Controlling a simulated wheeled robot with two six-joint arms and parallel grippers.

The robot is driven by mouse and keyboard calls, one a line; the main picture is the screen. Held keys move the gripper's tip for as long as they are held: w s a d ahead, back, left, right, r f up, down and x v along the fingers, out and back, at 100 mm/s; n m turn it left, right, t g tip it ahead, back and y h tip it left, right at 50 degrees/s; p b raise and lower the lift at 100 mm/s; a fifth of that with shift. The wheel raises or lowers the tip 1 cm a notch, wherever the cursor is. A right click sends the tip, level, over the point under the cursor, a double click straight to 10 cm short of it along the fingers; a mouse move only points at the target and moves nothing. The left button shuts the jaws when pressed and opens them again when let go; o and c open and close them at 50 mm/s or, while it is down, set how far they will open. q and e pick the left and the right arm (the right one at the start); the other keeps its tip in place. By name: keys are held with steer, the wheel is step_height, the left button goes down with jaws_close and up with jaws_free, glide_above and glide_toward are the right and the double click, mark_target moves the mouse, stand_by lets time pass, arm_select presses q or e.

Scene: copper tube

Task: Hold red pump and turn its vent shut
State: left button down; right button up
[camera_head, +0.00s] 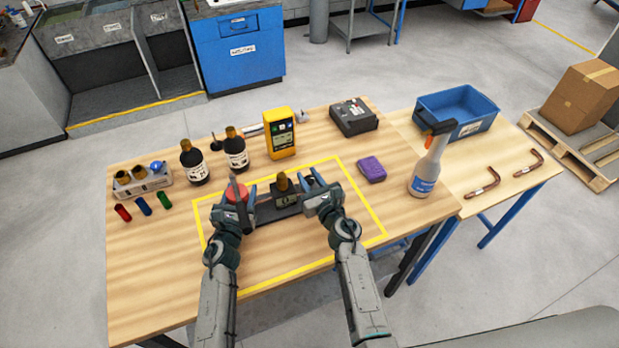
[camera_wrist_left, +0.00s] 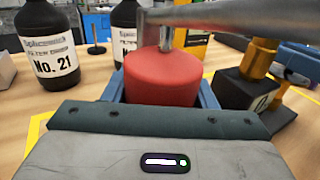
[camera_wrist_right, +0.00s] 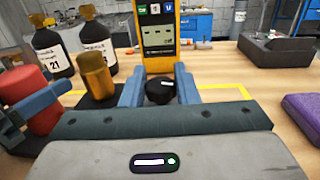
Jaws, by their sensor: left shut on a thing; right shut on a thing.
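The red pump part (camera_head: 236,193) is a short red cylinder at the left end of a dark base inside the yellow outline. My left gripper (camera_head: 237,190) is shut around it; the left wrist view shows the red cylinder (camera_wrist_left: 163,80) between blue fingers, with a grey metal bar (camera_wrist_left: 215,18) across its top. A brass fitting (camera_head: 282,182) stands on the dark middle block (camera_head: 287,199). My right gripper (camera_head: 314,183) is shut on a small round black knob (camera_wrist_right: 160,91), right of the brass fitting. The fingers hide the knob's sides.
Two dark bottles (camera_head: 193,163) and a yellow meter (camera_head: 279,133) stand behind. A purple box (camera_head: 371,169), a spray bottle (camera_head: 427,172) and copper tubes (camera_head: 481,190) lie or stand to the right. A blue bin (camera_head: 472,129) is farther back. The front table area is clear.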

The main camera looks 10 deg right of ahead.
steer(key=o, duration=0.9)
steer(key=shift+o, duration=0.2)
steer(key=v, duration=1.2)
steer(key=shift+d, duration=0.1)
